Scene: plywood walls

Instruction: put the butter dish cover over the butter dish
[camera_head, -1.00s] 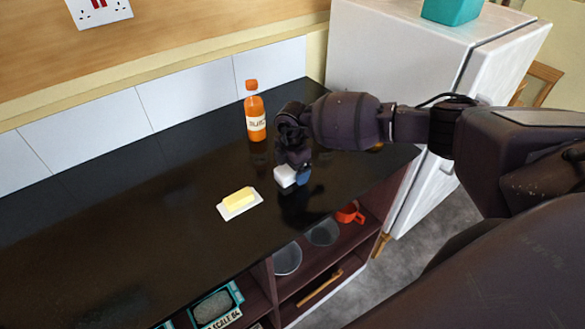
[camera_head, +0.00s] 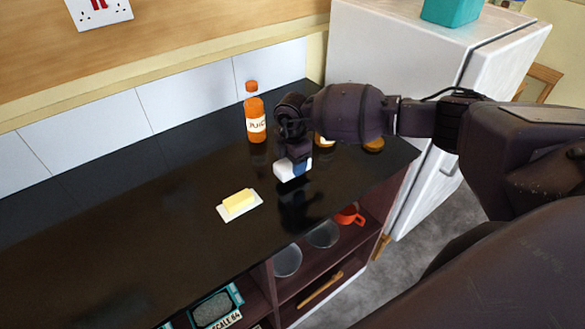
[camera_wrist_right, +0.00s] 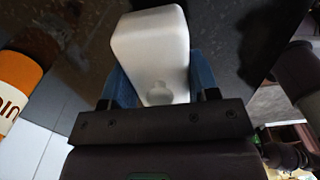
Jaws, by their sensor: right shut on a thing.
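The butter dish (camera_head: 226,214) is a flat white plate with a yellow block of butter (camera_head: 239,200) on it, uncovered on the black counter. The white butter dish cover (camera_head: 284,175) is in my right gripper (camera_head: 296,168), to the right of the dish and apart from it. In the right wrist view the cover (camera_wrist_right: 151,45) is a white box shape between the two blue fingers of the gripper (camera_wrist_right: 158,85), which is shut on it. It appears to be held above the counter, with a dark reflection below. My left gripper is not in view.
An orange juice bottle (camera_head: 254,115) stands behind the dish and left of my right gripper; it shows at the left in the wrist view (camera_wrist_right: 14,85). Orange-brown items (camera_head: 374,145) are partly hidden behind my right arm. Counter (camera_head: 110,235) left of the dish is clear.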

